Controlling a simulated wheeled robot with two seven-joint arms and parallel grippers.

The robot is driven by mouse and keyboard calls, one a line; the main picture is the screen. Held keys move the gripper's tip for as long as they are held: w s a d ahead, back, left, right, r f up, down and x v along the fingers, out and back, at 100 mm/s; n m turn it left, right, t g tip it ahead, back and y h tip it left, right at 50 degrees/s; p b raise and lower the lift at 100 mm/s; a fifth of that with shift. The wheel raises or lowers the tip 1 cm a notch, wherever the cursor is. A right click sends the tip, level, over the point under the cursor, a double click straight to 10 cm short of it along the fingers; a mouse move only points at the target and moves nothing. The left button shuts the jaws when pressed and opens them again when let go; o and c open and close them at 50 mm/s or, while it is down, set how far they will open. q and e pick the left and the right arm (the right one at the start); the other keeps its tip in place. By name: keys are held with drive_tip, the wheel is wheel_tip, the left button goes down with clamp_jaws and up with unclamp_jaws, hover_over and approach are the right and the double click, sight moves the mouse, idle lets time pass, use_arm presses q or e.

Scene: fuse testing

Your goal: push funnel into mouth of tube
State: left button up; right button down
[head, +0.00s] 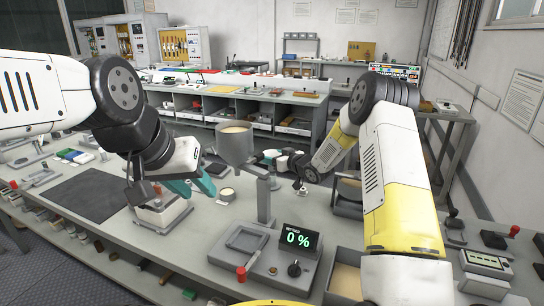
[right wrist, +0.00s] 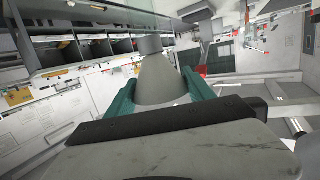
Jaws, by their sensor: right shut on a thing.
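A grey funnel (head: 236,146) with a pale beige fill inside its wide top stands near the middle of the head view. My left gripper (head: 192,186) is open and empty, left of the funnel above the bench.
A tester with a green "0 %" display (head: 299,237) and a grey tray (head: 246,238) are at the bench front. A dark mat (head: 85,193) lies at left. Open bins (head: 345,282) are at right.

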drive_tip(key=shift+c, duration=1.4)
unclamp_jaws()
drive_tip(key=shift+d, duration=0.1)
drive_tip(key=v, duration=0.7)
drive_tip(key=shift+s, duration=0.35)
drive_tip(key=shift+d+r, duration=0.1)
drive_tip(key=shift+d, duration=0.05)
